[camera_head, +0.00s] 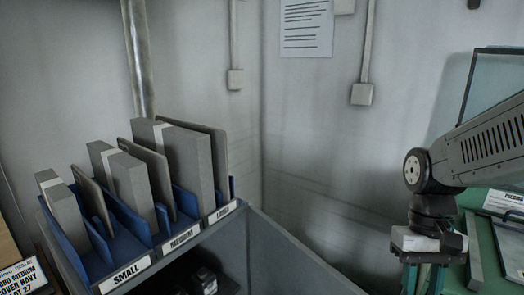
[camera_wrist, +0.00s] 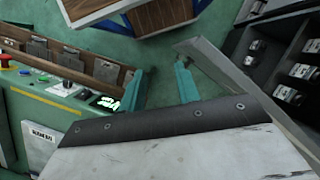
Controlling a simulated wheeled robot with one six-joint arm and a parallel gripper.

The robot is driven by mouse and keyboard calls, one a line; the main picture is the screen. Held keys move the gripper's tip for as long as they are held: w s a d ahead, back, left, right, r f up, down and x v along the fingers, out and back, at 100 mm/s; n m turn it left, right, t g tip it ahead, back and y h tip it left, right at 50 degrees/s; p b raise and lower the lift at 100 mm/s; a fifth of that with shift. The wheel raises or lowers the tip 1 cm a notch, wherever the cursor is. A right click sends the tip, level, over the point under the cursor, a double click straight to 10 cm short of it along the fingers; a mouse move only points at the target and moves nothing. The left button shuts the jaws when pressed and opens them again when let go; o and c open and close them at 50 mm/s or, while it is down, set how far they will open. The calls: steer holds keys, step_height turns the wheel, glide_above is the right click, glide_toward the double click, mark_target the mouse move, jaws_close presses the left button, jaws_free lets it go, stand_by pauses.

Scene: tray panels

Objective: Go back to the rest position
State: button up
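My gripper (camera_head: 423,283) hangs at the lower right of the head view, fingers pointing down. Its lower end is cut off by the picture's edge. In the wrist view its two teal fingers (camera_wrist: 161,84) stand apart with nothing between them, so it is open and empty. My dark grey arm reaches in from the right and bends down at a round joint. The pale body of the gripper fills the bottom of the wrist view.
A blue rack (camera_head: 140,238) holds several grey panels in slots labelled small, medium and large, well left of my gripper. A grey bin (camera_head: 290,255) adjoins it. A green bench (camera_head: 480,275) is at right. The wrist view shows a button panel (camera_wrist: 45,85) and a dark case (camera_wrist: 290,65).

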steer(key=s+a+r+n+t, duration=0.1)
steer(key=s+r+t, duration=0.4)
steer(key=s, duration=0.3)
steer(key=shift+a+r+h, duration=0.15)
steer(key=shift+r+h, duration=0.15)
steer(key=shift+r, duration=0.6)
